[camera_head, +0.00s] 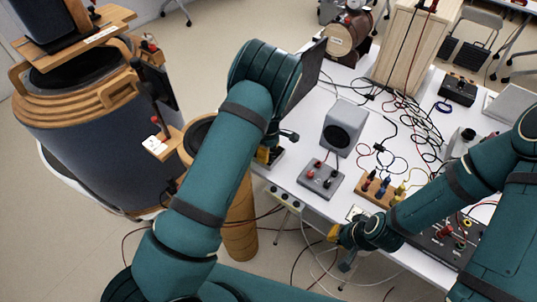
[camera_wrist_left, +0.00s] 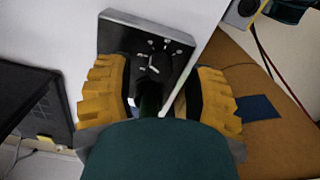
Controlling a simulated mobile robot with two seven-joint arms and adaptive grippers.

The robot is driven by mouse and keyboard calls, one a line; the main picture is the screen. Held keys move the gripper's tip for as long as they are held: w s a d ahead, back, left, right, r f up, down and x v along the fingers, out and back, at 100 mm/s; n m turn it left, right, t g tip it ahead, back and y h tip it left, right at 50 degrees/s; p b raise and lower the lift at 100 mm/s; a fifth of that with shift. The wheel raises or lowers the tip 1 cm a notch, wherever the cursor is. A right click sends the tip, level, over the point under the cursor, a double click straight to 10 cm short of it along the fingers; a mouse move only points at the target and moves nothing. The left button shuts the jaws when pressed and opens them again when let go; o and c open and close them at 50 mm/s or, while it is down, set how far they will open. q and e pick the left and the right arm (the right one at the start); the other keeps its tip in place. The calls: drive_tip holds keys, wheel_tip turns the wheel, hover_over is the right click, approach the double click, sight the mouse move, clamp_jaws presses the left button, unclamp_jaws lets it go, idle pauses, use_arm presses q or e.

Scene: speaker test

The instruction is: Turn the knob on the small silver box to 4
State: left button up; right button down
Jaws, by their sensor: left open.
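The small silver box (camera_wrist_left: 118,36) lies on the white table in the left wrist view. Its top face carries pale marks around a dark knob (camera_wrist_left: 150,72). My left gripper (camera_wrist_left: 157,95) is open over the box, with one yellow-padded finger on each side of the knob. I cannot tell whether the pads touch it. The marks are too small to read, and my gripper hides the near part of the box. In the head view, my left gripper (camera_head: 265,155) is at the table's left edge, largely hidden by my arm. My right gripper (camera_head: 343,245) is near the front edge.
A grey speaker box (camera_head: 344,127) and a grey terminal box (camera_head: 320,180) stand to the right of my left gripper. A wooden block with coloured plugs (camera_head: 378,190) is farther right. Loose cables cover the middle of the table. A large barrel-shaped speaker (camera_head: 85,150) stands at the left.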

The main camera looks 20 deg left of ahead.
use_arm(q)
drive_tip(key=shift+f, duration=0.8)
clamp_jaws()
drive_tip(key=m+b, duration=0.1)
drive_tip(key=m, duration=0.3)
drive_tip(key=shift+m, duration=0.4)
